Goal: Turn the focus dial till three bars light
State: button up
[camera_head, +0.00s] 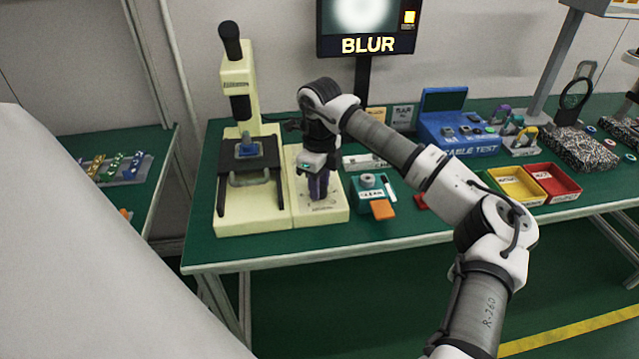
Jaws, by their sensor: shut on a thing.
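My gripper (319,190) points straight down over the cream base plate (329,212) on the right of the microscope. It is shut on the focus dial there; the fingers and wrist hide nearly all of the dial, so its angle cannot be read. The cream microscope (237,90) has a black eyepiece and a dark stage (225,172) with a small blue part (246,149) on it. Finer bar marks are too small to tell.
On the green bench (400,237), a teal CLEAN box (372,191) and an orange pad (382,209) stand close right of my gripper. Farther right are a blue cable tester (458,135) and yellow (515,186) and red (550,181) bins. The bench's front strip is clear.

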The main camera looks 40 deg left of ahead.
jog(key=m+b, duration=0.1)
jog(key=m, duration=0.4)
jog(key=shift+b, duration=0.3)
jog(key=shift+m+b, duration=0.55)
jog(key=shift+m, duration=1.55)
jog(key=o, duration=1)
jog(key=shift+r, duration=0.1)
notch_tip(320, 180, up, 14)
jog(key=shift+f+b, duration=0.15)
jog(key=shift+b, duration=0.15)
